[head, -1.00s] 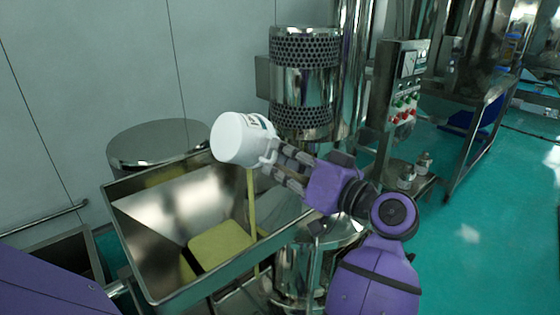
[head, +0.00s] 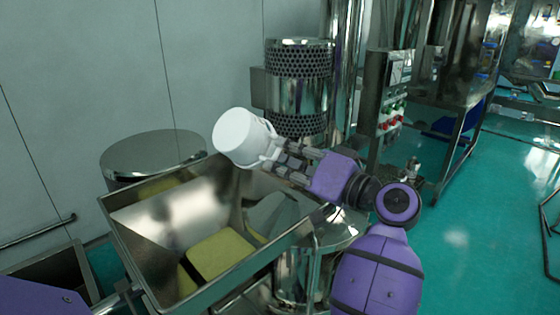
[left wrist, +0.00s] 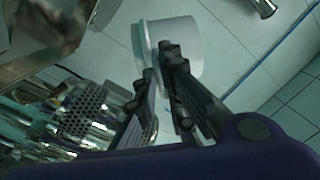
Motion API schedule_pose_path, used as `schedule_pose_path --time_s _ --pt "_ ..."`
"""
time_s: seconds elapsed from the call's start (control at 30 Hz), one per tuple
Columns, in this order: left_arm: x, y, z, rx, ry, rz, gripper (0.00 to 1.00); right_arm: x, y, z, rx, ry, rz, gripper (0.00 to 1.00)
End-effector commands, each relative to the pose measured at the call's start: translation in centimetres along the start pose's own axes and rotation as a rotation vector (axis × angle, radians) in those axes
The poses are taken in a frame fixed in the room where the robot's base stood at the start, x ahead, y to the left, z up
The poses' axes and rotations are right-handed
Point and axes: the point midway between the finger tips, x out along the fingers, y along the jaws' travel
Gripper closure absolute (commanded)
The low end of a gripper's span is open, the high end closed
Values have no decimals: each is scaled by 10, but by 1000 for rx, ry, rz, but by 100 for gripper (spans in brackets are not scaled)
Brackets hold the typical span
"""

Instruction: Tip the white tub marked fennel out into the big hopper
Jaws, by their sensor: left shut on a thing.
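My left gripper (head: 280,157) is shut on the white tub (head: 240,136) and holds it tilted above the big hopper (head: 160,215). The tub's round base faces up and left; its mouth is hidden and no marking can be read. In the left wrist view, the fingers (left wrist: 160,70) grip the white tub (left wrist: 188,47). The hopper is an open steel trough with a patch of yellow material (head: 220,253) low inside it. No falling stream shows below the tub. My right gripper is not in view.
A round steel drum lid (head: 152,152) stands behind the hopper. A perforated steel cylinder (head: 299,90) and a control panel with coloured buttons (head: 392,105) stand behind the gripper. Open green floor (head: 475,225) lies to the right.

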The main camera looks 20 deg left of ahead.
Motion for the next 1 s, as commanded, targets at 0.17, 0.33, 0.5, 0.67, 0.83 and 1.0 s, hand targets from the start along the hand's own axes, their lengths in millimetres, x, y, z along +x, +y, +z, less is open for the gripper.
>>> schedule_pose_path --time_s 0.17,0.33,0.5,0.67,0.83,1.0 --pt "-3 0 -3 -8 -7 11 100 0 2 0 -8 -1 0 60" --pt "-3 0 -3 -8 -7 11 100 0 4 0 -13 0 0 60" --pt "-3 -1 -3 -71 -10 11 100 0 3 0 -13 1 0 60" --pt "-3 0 -3 -316 -21 11 100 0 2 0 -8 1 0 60" --pt "-2 0 -2 -543 -32 11 100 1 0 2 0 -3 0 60" --pt "-2 0 -2 -612 -34 10 100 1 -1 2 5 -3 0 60"
